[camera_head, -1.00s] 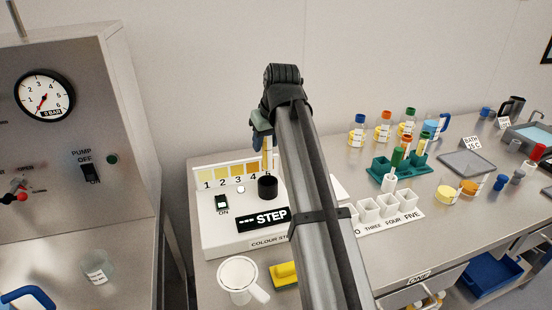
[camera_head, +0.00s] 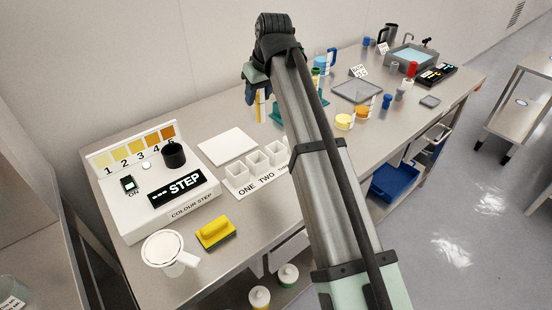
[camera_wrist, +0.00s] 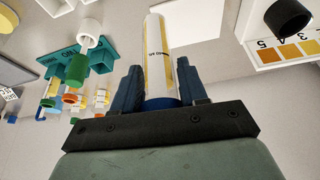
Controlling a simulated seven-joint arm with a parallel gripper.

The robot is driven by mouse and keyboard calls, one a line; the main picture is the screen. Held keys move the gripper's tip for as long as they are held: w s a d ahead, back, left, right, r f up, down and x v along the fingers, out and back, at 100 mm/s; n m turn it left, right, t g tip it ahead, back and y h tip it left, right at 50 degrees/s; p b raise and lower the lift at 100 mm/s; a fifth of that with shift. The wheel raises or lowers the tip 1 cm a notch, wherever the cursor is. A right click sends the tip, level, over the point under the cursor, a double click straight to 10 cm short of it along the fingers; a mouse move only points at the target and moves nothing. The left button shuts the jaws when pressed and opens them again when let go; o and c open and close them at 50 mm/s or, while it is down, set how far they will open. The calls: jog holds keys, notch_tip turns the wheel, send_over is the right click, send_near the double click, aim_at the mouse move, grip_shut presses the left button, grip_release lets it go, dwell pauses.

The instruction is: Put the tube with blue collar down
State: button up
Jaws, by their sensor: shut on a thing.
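My gripper (camera_wrist: 165,88) is shut on the tube with blue collar (camera_wrist: 158,55). In the wrist view the tube's pale body with yellow marking sticks out between the fingers, and its blue collar (camera_wrist: 164,102) sits low between them. In the head view my gripper (camera_head: 256,92) is above the bench, with the tube (camera_head: 259,106) hanging below it. A teal rack (camera_head: 284,114) is partly hidden behind my arm. It also shows in the wrist view (camera_wrist: 103,56), with a green-collared piece (camera_wrist: 77,70) at it.
A white plate (camera_head: 228,146) lies flat left of my arm. White numbered cups (camera_head: 256,164) stand in front of it. The colour step box (camera_head: 155,195), a yellow sponge (camera_head: 215,232) and a white mug (camera_head: 168,250) are at left. Yellow (camera_head: 344,121) and orange lids lie right.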

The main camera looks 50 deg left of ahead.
jog(key=shift+m, duration=0.5)
jog(key=shift+w+d+f, duration=0.3)
jog(key=shift+d+f, duration=0.5)
jog(key=shift+f, duration=1.15)
jog(key=shift+w+d+f, duration=0.35)
jog(key=shift+d+f, duration=0.4)
jog(key=shift+f, duration=1.25)
jog(key=shift+w+d+f, duration=0.3)
jog(key=shift+d+f, duration=0.5)
jog(key=shift+f, duration=1.15)
jog(key=shift+f, duration=0.1)
jog(key=o, duration=1.1)
jog(key=v, duration=1.2)
jog(key=shift+s, duration=0.2)
